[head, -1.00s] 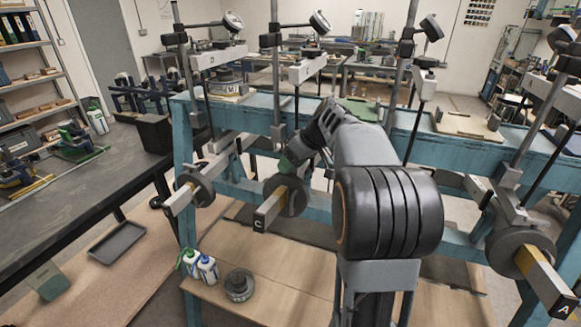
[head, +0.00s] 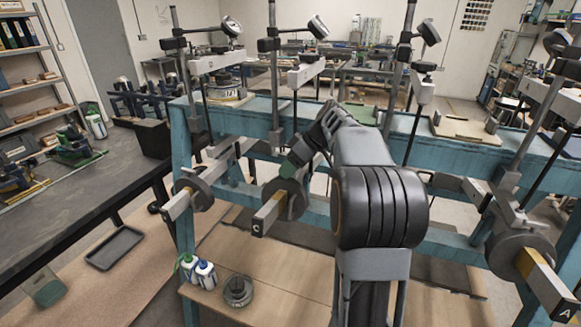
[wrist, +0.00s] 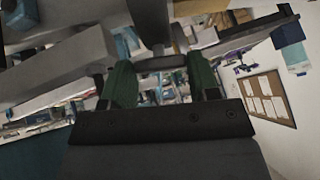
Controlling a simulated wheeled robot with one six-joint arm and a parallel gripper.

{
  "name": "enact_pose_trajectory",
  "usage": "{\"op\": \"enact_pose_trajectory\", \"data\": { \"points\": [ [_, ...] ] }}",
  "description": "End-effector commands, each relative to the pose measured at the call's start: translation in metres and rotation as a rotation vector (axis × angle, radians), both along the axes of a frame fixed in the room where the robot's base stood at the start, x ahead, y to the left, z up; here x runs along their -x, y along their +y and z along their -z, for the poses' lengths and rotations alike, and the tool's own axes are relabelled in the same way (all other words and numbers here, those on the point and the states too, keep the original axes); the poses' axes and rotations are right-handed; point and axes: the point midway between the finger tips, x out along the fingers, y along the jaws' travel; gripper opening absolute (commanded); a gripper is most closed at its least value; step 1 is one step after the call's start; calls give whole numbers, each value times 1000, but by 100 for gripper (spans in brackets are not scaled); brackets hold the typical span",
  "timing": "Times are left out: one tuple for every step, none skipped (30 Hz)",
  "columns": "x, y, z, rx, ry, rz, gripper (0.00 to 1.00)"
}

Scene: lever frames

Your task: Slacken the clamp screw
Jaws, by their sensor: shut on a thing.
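Lever C (head: 268,216) is a pale bar with a brass-coloured part and a "C" on its end. A dark round weight (head: 296,200) sits around it. My gripper (head: 287,172) reaches down from the right to the top of this weight, with its green fingers touching or almost touching it. In the wrist view my gripper (wrist: 163,70) has its two green fingers on either side of a short grey crossbar (wrist: 163,62), which looks like the clamp screw's handle, and is shut on it. The head view hides the screw behind the fingers.
Another lever with a round weight (head: 202,188) is to the left, and lever A (head: 545,285) is to the right. Upright posts and the blue frame (head: 360,128) stand close around my arm. Two bottles (head: 197,270) and a dark round object (head: 238,291) sit on the low board.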

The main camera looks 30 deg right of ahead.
Motion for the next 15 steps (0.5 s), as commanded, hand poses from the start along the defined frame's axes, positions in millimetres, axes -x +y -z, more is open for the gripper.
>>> {"op": "enact_pose_trajectory", "data": {
  "points": [
    [0,1,0,-1,2,-4,32],
    [1,1,0,-1,2,-4,32],
    [0,1,0,-1,2,-4,56],
    [0,1,0,-1,2,-4,59],
    [1,1,0,-1,2,-4,62],
    [0,1,0,0,2,-4,66],
    [0,1,0,-1,2,-3,69],
    [0,0,0,0,1,-2,72],
    [0,0,0,0,1,-2,75],
    [0,0,0,-1,2,-1,78],
    [0,0,0,0,1,-1,81],
    [0,0,0,0,1,-1,81],
    [0,0,0,0,1,-1,81],
    [0,0,0,0,1,-1,81],
    [0,0,0,0,2,0,81]
  ]
}}
